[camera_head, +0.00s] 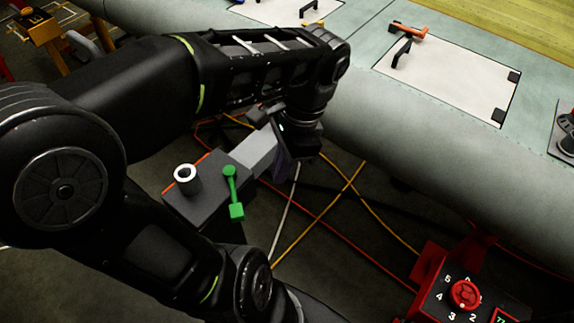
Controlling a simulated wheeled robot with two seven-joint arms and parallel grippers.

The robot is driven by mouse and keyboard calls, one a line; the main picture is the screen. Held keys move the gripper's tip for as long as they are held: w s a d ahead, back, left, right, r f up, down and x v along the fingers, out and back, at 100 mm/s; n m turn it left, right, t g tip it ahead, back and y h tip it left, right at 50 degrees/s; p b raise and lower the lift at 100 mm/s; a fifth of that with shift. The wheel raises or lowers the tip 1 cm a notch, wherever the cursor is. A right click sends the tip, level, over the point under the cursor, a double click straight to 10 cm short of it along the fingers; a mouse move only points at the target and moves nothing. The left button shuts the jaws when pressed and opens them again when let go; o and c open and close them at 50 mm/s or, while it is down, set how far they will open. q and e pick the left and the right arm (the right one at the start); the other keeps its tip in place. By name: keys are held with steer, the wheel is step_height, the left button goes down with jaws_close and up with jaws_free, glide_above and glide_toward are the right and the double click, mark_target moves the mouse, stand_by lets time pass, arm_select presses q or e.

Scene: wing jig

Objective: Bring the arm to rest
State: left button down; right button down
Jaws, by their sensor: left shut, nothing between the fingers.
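My left arm, black with yellow-green rings, comes in from the left, reaches across the upper middle and bends down at the wrist. My left gripper (282,165) hangs below the wrist, small and dark. Its fingers are shut with nothing seen between them. It is just right of a dark box (205,205) with a white ring (186,178) and a green lever (233,190) in the picture; I cannot tell whether they touch. My right gripper is not in view.
A pale green wing (360,150) with a white panel (455,80) and an orange-handled clamp (408,30) lies behind. A red stand with a numbered dial (465,294) stands at lower right. Orange, yellow and white cables (318,218) cross the dark floor.

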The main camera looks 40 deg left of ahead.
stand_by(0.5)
arm_select(q)
steer(key=w+d+f+n+t+h, duration=0.1)
steer(key=w+f+t, duration=0.15)
steer(key=w, duration=0.35)
steer(key=w+d+f+n+t+h, duration=0.1)
steer(key=w+d+f+n+t, duration=0.15)
steer(key=w, duration=0.35)
steer(key=w+d+f+n+t+h+b, duration=0.1)
steer(key=w+d+f, duration=0.25)
steer(key=f, duration=0.35)
steer(key=w+d+f+n+t+h+b, duration=0.1)
steer(key=w+d+f+n+t+h, duration=0.1)
steer(key=w+d+f, duration=0.3)
steer(key=s+d+f+n+g+b, duration=0.15)
steer(key=s+f, duration=0.25)
steer(key=f, duration=0.4)
steer(key=s+d+f+n, duration=0.1)
steer(key=s+d+f, duration=0.25)
steer(key=f, duration=0.55)
steer(key=s+d+f+g, duration=0.2)
steer(key=s+f, duration=0.2)
steer(key=s, duration=0.2)
steer(key=s+d+f+m+g+b, duration=0.1)
steer(key=s+d+f, duration=0.1)
steer(key=s+f, duration=0.2)
steer(key=s, duration=0.3)
steer(key=shift+d+f+m+g, duration=0.25)
steer(key=shift+f+m+g, duration=0.05)
steer(key=shift+g, duration=0.05)
